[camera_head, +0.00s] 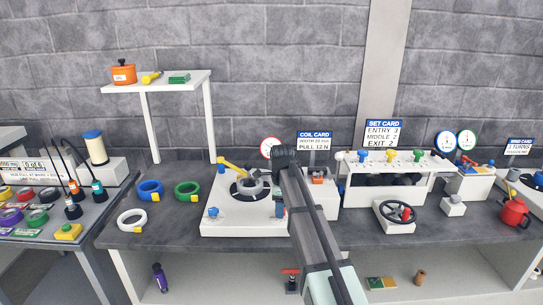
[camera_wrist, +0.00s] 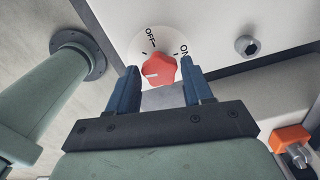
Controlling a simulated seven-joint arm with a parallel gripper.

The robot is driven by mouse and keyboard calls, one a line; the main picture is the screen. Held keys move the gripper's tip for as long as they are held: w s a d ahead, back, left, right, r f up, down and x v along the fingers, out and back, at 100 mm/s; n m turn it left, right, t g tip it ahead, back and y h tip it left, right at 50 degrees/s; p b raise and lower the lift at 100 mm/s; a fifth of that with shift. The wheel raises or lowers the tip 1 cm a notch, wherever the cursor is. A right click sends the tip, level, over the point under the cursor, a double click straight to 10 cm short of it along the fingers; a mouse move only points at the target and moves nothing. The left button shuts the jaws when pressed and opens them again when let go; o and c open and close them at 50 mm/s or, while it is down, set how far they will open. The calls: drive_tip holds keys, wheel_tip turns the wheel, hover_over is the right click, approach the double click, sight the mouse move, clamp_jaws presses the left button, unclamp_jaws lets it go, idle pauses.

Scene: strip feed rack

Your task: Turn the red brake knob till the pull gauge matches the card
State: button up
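In the wrist view a red lobed knob (camera_wrist: 160,70) with a pale mark sits on a white round plate (camera_wrist: 146,38) lettered OFF and ON. My gripper (camera_wrist: 159,64) is open, with one blue finger on each side of the knob and gaps showing between; how deep the tips reach is unclear.
A white coil machine (camera_head: 228,225) stands left of my arm. An orange block (camera_head: 317,172) is right of the arm and shows in the wrist view (camera_wrist: 291,138). A handwheel (camera_head: 399,211) and SET CARD (camera_head: 384,133) are further right. White, blue and green rolls lie left.

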drive_tip(key=shift+r, duration=0.15)
drive_tip(key=shift+r, duration=2.85)
drive_tip(key=o, duration=0.3)
drive_tip(key=shift+r, duration=0.1)
wheel_tip(320, 180, up, 6)
drive_tip(key=shift+f, duration=0.1)
